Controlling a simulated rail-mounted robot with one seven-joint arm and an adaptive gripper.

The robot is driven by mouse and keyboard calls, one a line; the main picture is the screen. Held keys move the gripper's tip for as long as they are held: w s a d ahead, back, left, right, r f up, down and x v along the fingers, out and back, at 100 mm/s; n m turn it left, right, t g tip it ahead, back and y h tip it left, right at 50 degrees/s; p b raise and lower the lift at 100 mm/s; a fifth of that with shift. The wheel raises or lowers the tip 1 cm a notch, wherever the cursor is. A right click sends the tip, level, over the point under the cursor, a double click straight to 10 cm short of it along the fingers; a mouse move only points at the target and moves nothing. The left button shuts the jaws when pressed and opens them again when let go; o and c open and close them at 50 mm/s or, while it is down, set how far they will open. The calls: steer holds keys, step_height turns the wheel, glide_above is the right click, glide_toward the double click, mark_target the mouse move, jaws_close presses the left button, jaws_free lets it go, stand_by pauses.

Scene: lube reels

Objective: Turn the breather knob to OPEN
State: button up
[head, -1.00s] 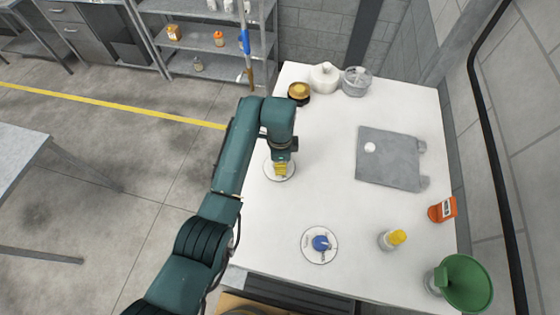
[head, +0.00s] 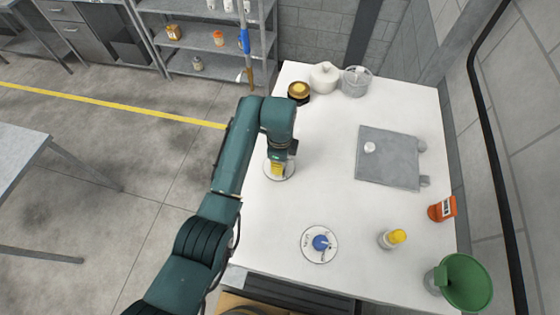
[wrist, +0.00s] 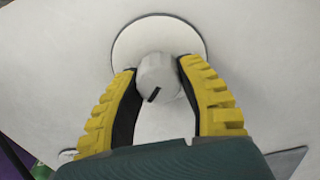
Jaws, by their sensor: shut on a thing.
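A light grey knob with a dark pointer mark (wrist: 157,75) sits on a round white dial plate (wrist: 130,45), which shows in the wrist view. My gripper (wrist: 156,82) has its yellow-backed fingers on both sides of the knob and is shut on it. In the head view my gripper (head: 279,168) is low over the same round plate (head: 290,176) on the left side of the table, and it hides the knob. A second dial plate with a blue knob (head: 320,242) is at the table's near side. I cannot read which knob is labelled breather.
The white table (head: 330,180) carries a grey panel with a white knob (head: 388,158), a yellow-capped bottle (head: 393,239), an orange container (head: 442,209) and a green funnel (head: 466,283). Jars stand at the far edge. The table's middle is clear.

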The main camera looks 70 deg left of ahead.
steer(key=o, duration=1.2)
steer(key=shift+f, duration=0.1)
step_height(320, 180, up, 12)
steer(key=shift+w+d, duration=0.1)
